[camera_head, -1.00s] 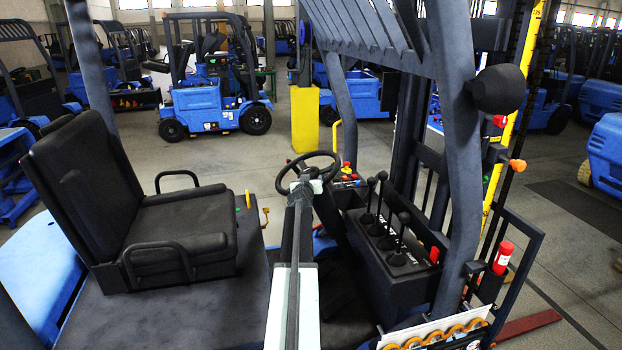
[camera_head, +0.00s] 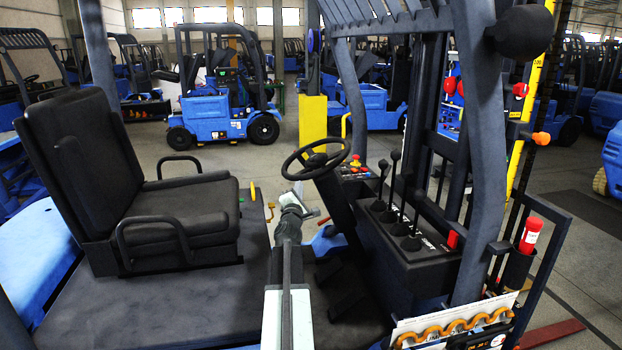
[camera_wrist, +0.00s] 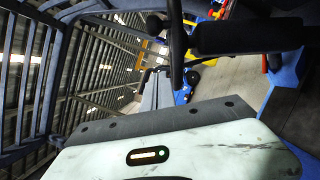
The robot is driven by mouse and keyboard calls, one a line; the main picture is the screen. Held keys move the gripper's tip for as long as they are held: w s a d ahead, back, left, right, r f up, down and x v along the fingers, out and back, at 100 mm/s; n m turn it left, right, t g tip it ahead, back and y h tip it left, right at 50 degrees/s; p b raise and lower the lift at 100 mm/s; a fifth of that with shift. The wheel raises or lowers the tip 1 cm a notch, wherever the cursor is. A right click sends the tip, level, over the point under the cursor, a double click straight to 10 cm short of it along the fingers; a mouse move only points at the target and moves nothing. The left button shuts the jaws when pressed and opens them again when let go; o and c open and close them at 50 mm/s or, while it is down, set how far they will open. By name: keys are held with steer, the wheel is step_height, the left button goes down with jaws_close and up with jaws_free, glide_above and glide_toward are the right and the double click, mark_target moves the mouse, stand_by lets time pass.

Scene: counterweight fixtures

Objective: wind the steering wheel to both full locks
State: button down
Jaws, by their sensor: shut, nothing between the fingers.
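The black steering wheel (camera_head: 316,160) stands on its dark column in the middle of the head view, tilted, with its rim and hub showing. My gripper (camera_head: 297,191) is shut and empty, just below the lower left of the rim in the head view. It looks apart from the rim, though the depth between them is hard to judge. A dark curved bar and a black pad there cannot be surely identified.
The black seat (camera_head: 170,210) with armrests is left of my arm. Black levers (camera_head: 400,210) on a console stand right of the wheel. A dark guard post (camera_head: 478,150) rises at the right. A yellow post (camera_head: 312,123) and other blue forklifts (camera_head: 222,110) stand behind.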

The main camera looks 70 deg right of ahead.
steer(key=d+r+p, duration=0.4)
steer(key=d, duration=0.7)
steer(key=shift+s, duration=0.15)
